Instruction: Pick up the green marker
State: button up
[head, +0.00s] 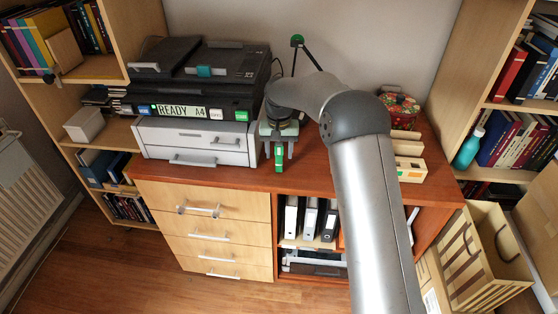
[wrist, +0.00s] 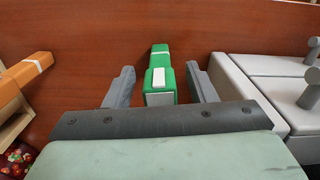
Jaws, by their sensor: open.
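My gripper (wrist: 160,72) is open, with one finger on each side of the marker and visible gaps between. In the head view my gripper (head: 279,149) points down at the marker.
A wooden box (head: 411,170) and a red patterned tin (head: 398,105) are to the right. The cabinet top (head: 315,172) is bare near the marker.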

jog(key=c, duration=1)
jog(key=shift+c, duration=0.3)
jog(key=shift+r, duration=0.15)
